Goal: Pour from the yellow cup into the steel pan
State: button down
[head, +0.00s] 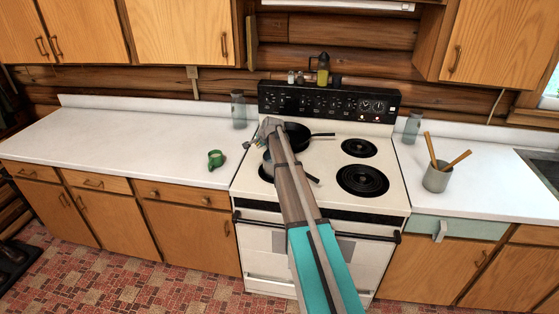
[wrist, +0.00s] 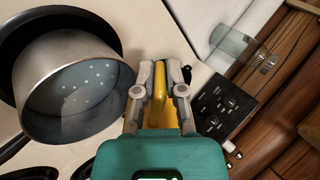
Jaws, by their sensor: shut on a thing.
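My gripper (wrist: 160,68) is shut on the yellow cup (wrist: 160,92), whose handle or edge shows between the fingers in the wrist view. The rest of the cup is mostly hidden by my gripper, so its tilt and contents cannot be told. The steel pan (wrist: 50,112) is just left of the cup in the wrist view, apart from it in the picture. Several small pale spots show inside the pan; I cannot tell what they are. In the head view my gripper (head: 264,128) is above the stove's left side, and my arm partly hides the steel pan (head: 267,168).
A black frying pan (head: 300,137) sits behind the steel pan. A green mug (head: 216,159) and a glass jar (head: 238,112) stand on the left counter (head: 120,145). Bottles (head: 323,70) top the stove panel. A utensil crock (head: 436,179) and another jar (head: 412,128) stand right.

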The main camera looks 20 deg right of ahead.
jog(key=shift+s+f+t+b, duration=0.25)
jog(key=shift+s+t+b, duration=0.05)
jog(key=shift+s, duration=0.05)
jog(key=shift+r+t+b, duration=0.3)
jog(key=shift+t+b, duration=0.55)
jog(key=shift+t, duration=0.15)
jog(key=t+b, duration=0.1)
jog(key=b, duration=0.2)
jog(key=shift+f+t+y, duration=0.4)
jog(key=shift+s+d+r+t+b, duration=0.1)
jog(key=shift+s+r+t+b, duration=0.1)
jog(key=shift+t+b, duration=0.45)
jog(key=shift+w+r, duration=0.1)
jog(key=shift+r, duration=0.1)
jog(key=shift+f, duration=0.1)
jog(key=shift+t+b, duration=0.35)
jog(key=shift+b, duration=0.35)
jog(key=shift+s+f+t+y+b, duration=0.35)
jog(key=shift+t+b, duration=0.55)
jog(key=shift+b, duration=0.95)
jog(key=shift+s+d+r+t+y+b, duration=0.15)
jog(key=shift+s+t+b, duration=0.1)
jog(key=shift+t+b, duration=0.9)
jog(key=shift+s+a+r+t+y+b, duration=0.2)
jog(key=shift+t+b, duration=0.5)
jog(key=shift+b, duration=0.85)
jog(key=shift+s+d+r+t+b, duration=0.1)
jog(key=shift+s+d+t+b, duration=0.15)
jog(key=shift+t+b, duration=0.9)
